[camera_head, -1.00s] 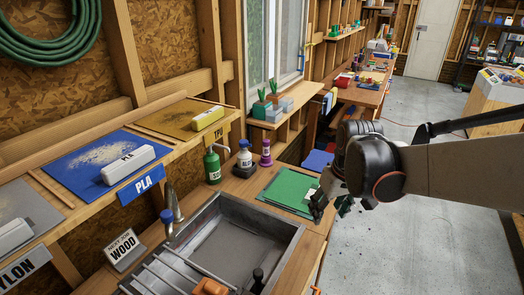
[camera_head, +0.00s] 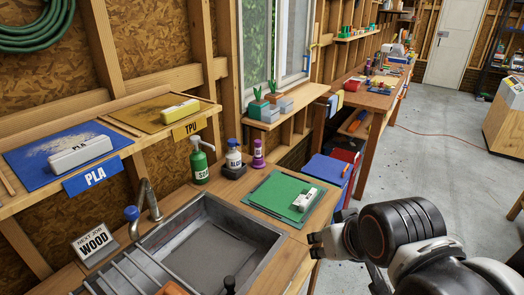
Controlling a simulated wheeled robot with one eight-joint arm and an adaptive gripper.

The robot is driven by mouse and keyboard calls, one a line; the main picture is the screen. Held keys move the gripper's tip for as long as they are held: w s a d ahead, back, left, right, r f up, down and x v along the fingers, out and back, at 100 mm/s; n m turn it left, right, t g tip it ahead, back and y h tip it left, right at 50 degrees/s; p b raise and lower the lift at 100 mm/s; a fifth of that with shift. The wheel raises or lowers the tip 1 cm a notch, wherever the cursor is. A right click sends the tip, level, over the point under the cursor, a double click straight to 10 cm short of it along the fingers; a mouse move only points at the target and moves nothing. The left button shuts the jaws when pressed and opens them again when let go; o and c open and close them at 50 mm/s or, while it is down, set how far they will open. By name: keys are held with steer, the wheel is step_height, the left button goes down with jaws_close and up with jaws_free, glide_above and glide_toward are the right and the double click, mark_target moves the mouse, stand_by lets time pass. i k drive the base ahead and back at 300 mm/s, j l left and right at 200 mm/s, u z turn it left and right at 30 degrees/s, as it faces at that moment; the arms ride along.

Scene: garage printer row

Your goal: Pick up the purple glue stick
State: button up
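The purple glue stick (camera_head: 258,156) stands upright on the wooden counter, beside a white-and-blue bottle (camera_head: 234,158) on a dark base and below the window shelf. My gripper (camera_head: 315,245) is to the right of and nearer than the glue stick, by the counter's right edge. It is clearly apart from the glue stick. Its fingers are small and seen from the side, so I cannot tell whether they are open or shut. I see nothing held in it.
A green pump bottle (camera_head: 199,165) stands left of the blue one. A green mat (camera_head: 276,193) with a white block (camera_head: 304,200) lies on the counter. The metal sink (camera_head: 215,244) is in front. A shelf (camera_head: 273,117) with plants overhangs behind.

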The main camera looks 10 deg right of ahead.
mark_target(258, 143)
steer(key=i+l+u, duration=0.2)
steer(key=l+u, duration=0.25)
steer(key=l, duration=0.4)
steer(key=l+u, duration=0.4)
steer(key=l, duration=0.4)
steer(key=l+u, duration=0.45)
steer(key=l, duration=0.45)
steer(key=i+l+u, duration=0.4)
steer(key=l, duration=0.35)
steer(key=i+l+u, duration=0.25)
steer(key=l, duration=0.15)
